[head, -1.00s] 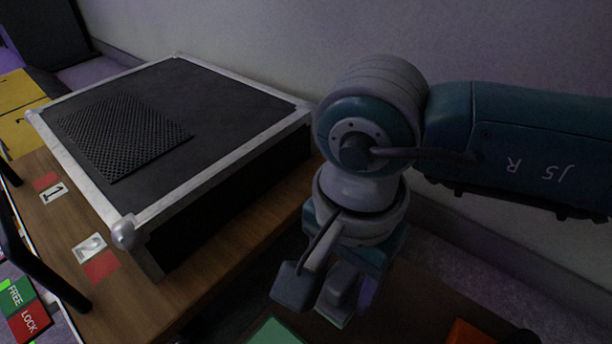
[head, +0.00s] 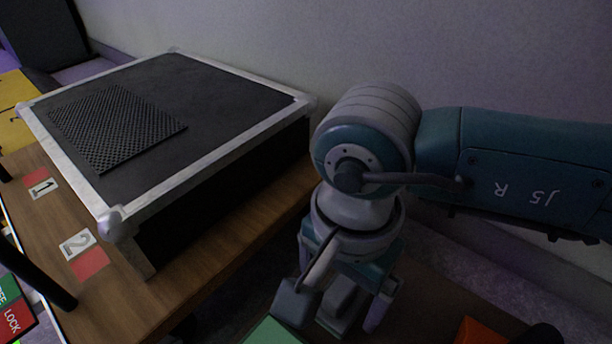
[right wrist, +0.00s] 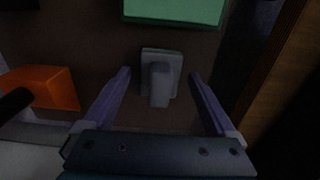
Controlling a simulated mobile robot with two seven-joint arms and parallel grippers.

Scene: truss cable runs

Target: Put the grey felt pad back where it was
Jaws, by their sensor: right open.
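A grey block-like piece with a raised grip (right wrist: 160,88), which I take for the grey felt pad, sits on a dark brown surface under my right gripper. It also shows in the head view (head: 338,298), partly hidden by the gripper. My right gripper (right wrist: 159,74) is open, with one purple finger on each side of the piece and a gap to both. In the head view this gripper (head: 342,292) points down. I cannot tell whether felt is on the piece's underside. My left gripper is not in view.
A green panel (right wrist: 172,10) lies beyond the piece, and an orange block (right wrist: 42,86) stands to its left. A black case with pale metal edges (head: 205,172) carries a dark perforated mat (head: 118,128). Its wooden table (head: 215,258) has cards marked 1 and 2.

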